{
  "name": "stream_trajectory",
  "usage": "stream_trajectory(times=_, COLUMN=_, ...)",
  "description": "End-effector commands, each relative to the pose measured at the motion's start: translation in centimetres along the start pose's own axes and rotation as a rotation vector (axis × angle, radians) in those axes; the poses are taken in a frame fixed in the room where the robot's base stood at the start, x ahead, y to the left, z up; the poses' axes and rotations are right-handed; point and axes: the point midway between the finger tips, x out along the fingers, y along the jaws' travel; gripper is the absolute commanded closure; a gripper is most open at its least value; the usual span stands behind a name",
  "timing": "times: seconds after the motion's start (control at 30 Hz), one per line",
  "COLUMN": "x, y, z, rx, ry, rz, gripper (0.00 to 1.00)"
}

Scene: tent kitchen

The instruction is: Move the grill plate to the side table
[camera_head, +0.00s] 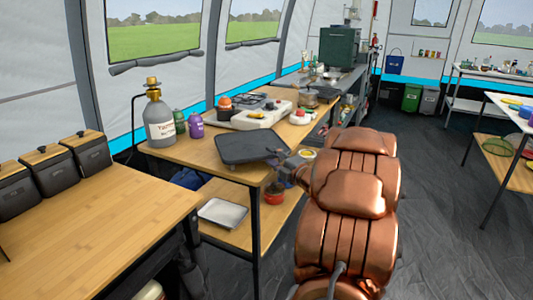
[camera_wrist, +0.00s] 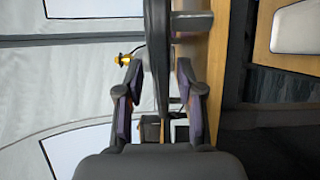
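The dark grill plate (camera_head: 248,147) is at the right end of the middle wooden table in the head view, looking roughly level. I cannot tell whether it rests on the tabletop. My gripper (camera_head: 286,163) is at its right end, partly hidden by my arm. In the wrist view the plate (camera_wrist: 156,50) shows edge-on as a thin dark strip between the fingers of my gripper (camera_wrist: 158,68). Gaps show on both sides, so the fingers look open around it. Which surface is the side table is unclear; a wooden table (camera_head: 95,225) stands at the left front.
Dark lidded canisters (camera_head: 85,152) line the left table's back; its front is clear. A grey gas bottle (camera_head: 159,120), a purple container (camera_head: 196,125) and a white stove (camera_head: 262,115) stand behind the plate. A metal tray (camera_head: 222,213) lies on the shelf below.

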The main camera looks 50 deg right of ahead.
Motion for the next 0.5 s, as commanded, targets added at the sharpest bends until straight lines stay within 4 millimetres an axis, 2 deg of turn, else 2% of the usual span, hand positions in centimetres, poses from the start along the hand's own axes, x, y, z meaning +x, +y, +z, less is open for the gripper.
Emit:
stream_trajectory(times=0.2, x=-3.3, y=-0.1, z=0.2, rx=0.0, ry=-0.004, rz=-0.002, gripper=0.63)
stream_trajectory(times=0.5, x=-6.0, y=0.0, z=0.1, rx=0.001, ry=-0.002, rz=-0.001, gripper=0.63)
